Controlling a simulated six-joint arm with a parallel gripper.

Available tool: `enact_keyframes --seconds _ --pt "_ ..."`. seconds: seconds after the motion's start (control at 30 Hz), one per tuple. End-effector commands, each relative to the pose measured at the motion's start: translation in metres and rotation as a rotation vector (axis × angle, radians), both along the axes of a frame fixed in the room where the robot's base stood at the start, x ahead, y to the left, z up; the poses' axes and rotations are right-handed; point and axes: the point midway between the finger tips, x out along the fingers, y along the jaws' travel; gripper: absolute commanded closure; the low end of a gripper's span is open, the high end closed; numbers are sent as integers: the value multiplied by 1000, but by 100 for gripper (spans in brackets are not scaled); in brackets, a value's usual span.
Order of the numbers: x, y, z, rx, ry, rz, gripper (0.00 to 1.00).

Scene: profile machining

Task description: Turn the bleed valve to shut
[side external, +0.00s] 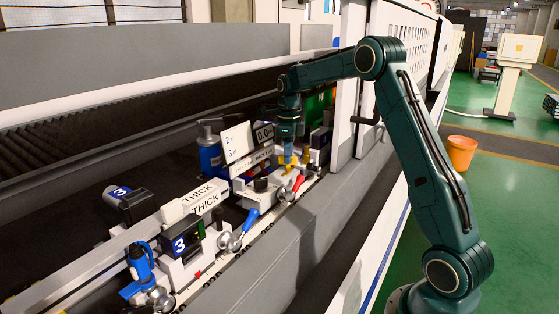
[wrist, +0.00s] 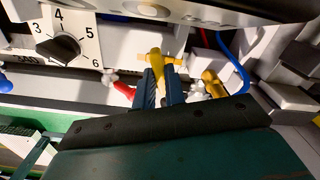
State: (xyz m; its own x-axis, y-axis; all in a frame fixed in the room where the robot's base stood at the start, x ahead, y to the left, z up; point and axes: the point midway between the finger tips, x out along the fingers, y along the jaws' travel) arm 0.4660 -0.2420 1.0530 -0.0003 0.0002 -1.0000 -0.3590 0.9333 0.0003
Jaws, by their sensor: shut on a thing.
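My gripper (wrist: 161,78) is shut on a yellow handle (wrist: 156,62) in the wrist view, with its two blue fingers on either side of it. I take this yellow handle as the bleed valve's, but no label on it is readable. A yellow crosspiece runs out to the right of the fingers. In the side view my gripper (side external: 288,157) points down among the small fittings on the machine, where yellow parts show around its tip. The fingers hide part of the handle, and I cannot tell how far the valve is turned.
A red lever (wrist: 123,89) is close left of the fingers and another yellow part (wrist: 213,85) close right. A black knob (wrist: 65,48) with a numbered dial stands further left. A blue hose (wrist: 236,62) curves at right. A blue lever (side external: 250,220) lies nearer the camera.

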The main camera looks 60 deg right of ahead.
Motion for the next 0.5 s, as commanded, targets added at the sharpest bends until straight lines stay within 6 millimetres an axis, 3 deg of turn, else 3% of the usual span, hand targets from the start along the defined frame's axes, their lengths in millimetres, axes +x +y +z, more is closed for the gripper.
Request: enact_keyframes --seconds 0.27,0.5 --pt "0 0 1 -1 -3 -17 100" --pt "0 0 1 -1 -3 -162 100"
